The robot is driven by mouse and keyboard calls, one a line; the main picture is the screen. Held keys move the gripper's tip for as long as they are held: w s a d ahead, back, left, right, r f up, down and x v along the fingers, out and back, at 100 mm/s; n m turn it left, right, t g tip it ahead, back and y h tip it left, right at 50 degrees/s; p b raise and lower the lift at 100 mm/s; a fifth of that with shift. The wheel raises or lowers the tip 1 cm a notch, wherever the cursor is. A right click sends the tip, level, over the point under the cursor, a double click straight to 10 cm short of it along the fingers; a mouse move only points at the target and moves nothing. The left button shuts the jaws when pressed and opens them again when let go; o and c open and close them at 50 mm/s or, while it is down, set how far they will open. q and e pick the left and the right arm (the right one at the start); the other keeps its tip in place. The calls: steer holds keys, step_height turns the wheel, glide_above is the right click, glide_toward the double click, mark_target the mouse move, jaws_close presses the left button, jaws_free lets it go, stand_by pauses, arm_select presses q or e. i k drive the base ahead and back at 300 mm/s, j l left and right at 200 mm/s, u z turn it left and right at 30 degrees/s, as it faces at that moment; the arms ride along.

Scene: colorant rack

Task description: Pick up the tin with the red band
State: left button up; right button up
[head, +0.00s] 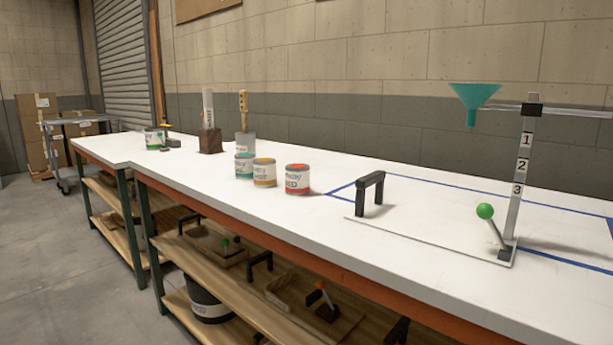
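The tin with the red band (297,180) stands upright on the white bench top, the rightmost of a close group of tins. Its top also looks red. A tin with an orange band (264,173) stands just to its left, and a tin with a teal band (244,166) is left of that. No gripper touches the red-banded tin. Neither my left gripper nor my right gripper is in view.
A black handle (369,193) on a white board, a lever with a green knob (485,211) and a teal funnel (474,97) on a numbered post stand right. The bench's front edge is clear.

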mark_target(298, 175)
steer(key=i+j+z, duration=0.2)
steer(key=j+z, duration=0.3)
steer(key=j, duration=0.6)
steer(key=j+z, duration=0.45)
steer(key=j, duration=0.65)
